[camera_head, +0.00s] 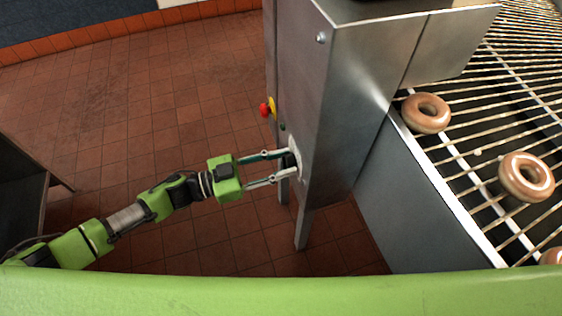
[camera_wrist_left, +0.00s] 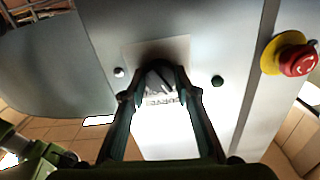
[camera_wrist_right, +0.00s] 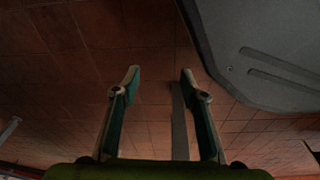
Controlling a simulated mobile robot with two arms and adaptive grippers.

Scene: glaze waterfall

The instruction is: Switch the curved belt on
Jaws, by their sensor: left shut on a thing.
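A dark rotary knob (camera_wrist_left: 158,80) sits on a pale plate on the steel control cabinet (camera_head: 350,90). My left gripper (camera_head: 292,160) reaches the cabinet's left side, and in the left wrist view its fingers (camera_wrist_left: 160,88) are closed on both sides of the knob. The fingers partly hide the knob, and its exact setting is hard to read. The wire belt (camera_head: 470,165) carries glazed doughnuts (camera_head: 427,113) at the right of the head view. My right gripper (camera_wrist_right: 160,74) is open and empty above the tiled floor.
A red emergency button with a yellow collar (camera_wrist_left: 297,59) is on the cabinet; it also shows in the head view (camera_head: 266,108). A small green button (camera_wrist_left: 217,81) and a pale button (camera_wrist_left: 119,72) flank the knob. The tiled floor (camera_head: 130,110) at left is open.

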